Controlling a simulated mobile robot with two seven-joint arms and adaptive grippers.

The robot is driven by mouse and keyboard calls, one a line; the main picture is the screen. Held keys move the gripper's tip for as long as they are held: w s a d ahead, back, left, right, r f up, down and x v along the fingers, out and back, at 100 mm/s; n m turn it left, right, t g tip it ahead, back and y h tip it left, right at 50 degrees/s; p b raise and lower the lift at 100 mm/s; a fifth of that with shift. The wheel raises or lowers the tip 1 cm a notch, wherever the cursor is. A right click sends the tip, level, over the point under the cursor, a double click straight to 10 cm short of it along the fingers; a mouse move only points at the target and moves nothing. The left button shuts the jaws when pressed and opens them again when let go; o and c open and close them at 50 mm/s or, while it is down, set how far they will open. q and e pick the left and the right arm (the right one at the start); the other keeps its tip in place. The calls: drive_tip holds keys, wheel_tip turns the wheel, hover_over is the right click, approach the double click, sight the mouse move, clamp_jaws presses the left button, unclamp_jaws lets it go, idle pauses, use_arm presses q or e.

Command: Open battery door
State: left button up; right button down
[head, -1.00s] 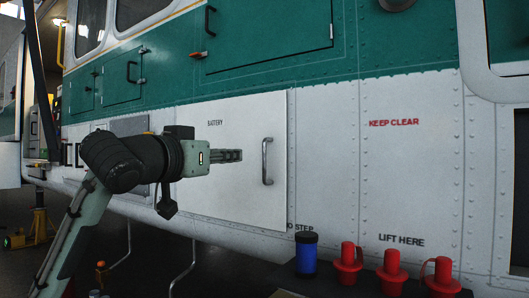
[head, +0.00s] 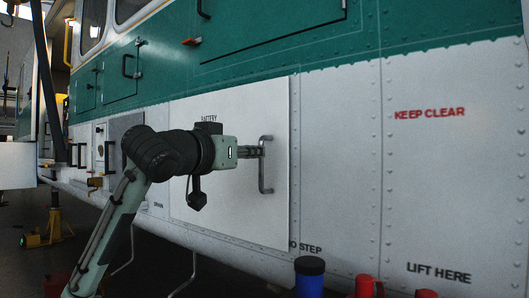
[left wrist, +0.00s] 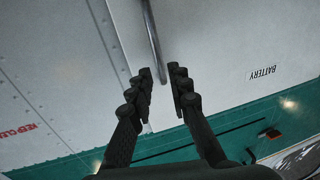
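The battery door (head: 235,205) is a white, flat panel on the helicopter's side, marked BATTERY, and looks closed. Its upright metal handle (head: 262,180) is near the door's right edge. My left gripper (head: 262,150) reaches in from the left, its fingertips at the handle's upper part and partly covering the lettering side of the door. In the left wrist view, the two dark fingers (left wrist: 162,68) are apart, with the handle (left wrist: 152,30) running between their tips. Whether they touch it cannot be told. My right gripper is not in view.
Blue-and-black (head: 309,278) and red (head: 366,288) items stand at the bottom, in front of the fuselage. A yellow jack stand (head: 54,225) is on the floor at left. The fuselage right of the door is flat and clear.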

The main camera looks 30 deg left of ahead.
sight(261, 185)
use_arm(q)
drive_tip(key=shift+w+a, duration=0.15)
drive_tip(key=shift+w, duration=1.2)
drive_tip(key=shift+w+a, duration=0.15)
drive_tip(key=shift+w, duration=1.2)
clamp_jaws()
